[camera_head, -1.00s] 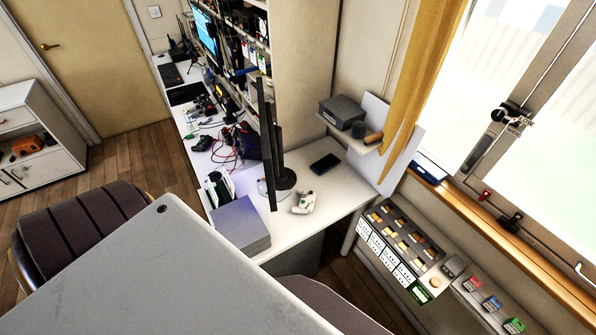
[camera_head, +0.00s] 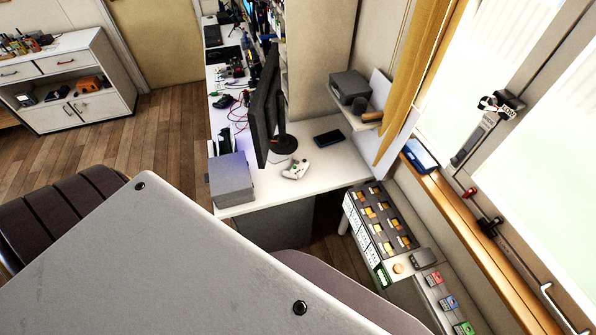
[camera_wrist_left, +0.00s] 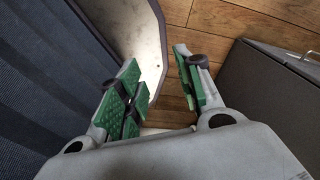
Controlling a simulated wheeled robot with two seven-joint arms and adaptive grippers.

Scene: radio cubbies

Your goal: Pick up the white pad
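A white game controller (camera_head: 296,169), the only white pad I can make out, lies on the white desk (camera_head: 322,183). It is in front of the black monitor's (camera_head: 265,108) round foot, in the head view. My left gripper (camera_wrist_left: 162,88) shows in the left wrist view. Its green-padded fingers are spread apart with nothing between them, above wooden floor and a pale curved surface. The controller is not in the left wrist view. Neither gripper shows in the head view.
A grey box (camera_head: 231,180) sits on the desk's left end, and a dark phone-like slab (camera_head: 328,137) lies behind the controller. Dark chairs (camera_head: 62,214) stand in the foreground. In the left wrist view, dark ribbed fabric (camera_wrist_left: 45,95) is left of the gripper.

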